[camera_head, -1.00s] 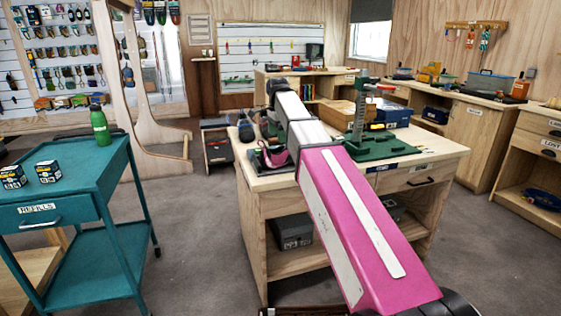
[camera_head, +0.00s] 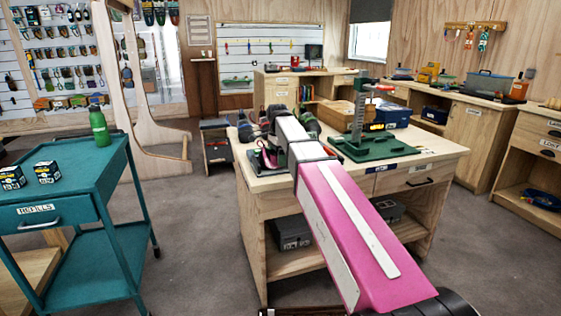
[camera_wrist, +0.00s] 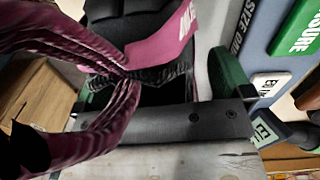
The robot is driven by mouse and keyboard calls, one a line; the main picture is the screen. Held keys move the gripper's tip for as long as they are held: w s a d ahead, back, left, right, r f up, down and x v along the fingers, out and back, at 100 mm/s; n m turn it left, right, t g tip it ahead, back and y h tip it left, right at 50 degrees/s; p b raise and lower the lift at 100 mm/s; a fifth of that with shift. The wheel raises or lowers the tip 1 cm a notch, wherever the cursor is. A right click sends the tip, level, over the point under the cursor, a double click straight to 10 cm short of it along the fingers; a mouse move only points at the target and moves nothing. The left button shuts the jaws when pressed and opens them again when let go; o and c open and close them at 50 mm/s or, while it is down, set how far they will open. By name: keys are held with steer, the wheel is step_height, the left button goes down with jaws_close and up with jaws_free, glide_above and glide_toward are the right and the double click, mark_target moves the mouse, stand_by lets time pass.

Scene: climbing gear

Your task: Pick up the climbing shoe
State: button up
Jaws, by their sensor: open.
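A pink and dark item, which looks like the climbing shoe (camera_head: 268,158), sits at the left end of the workbench (camera_head: 275,182), partly hidden by my arm. In the wrist view, maroon loops and a pink strap with white lettering (camera_wrist: 160,48) fill the left and upper middle, very close. Dark ridged material and green side pieces lie beside the strap. My gripper (camera_head: 283,152) is open and low over this end of the bench, mostly hidden behind my arm. I cannot tell whether its fingers are around the shoe or touching it.
A green stand (camera_head: 368,147) and a blue bin (camera_head: 392,113) are on the bench to the right. Other dark gear (camera_head: 246,130) lies near its back left corner. The teal cart (camera_head: 62,192) stands apart to the left, with open floor between.

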steer(key=c, duration=1.2)
steer(key=shift+r, duration=0.15)
steer(key=shift+r, duration=0.45)
step_height(320, 180, up, 3)
steer(key=shift+s+a+r, duration=0.1)
steer(key=shift+r, duration=0.1)
steer(key=s+a+r, duration=0.6)
steer(key=s+a, duration=0.2)
steer(key=shift+r, duration=0.25)
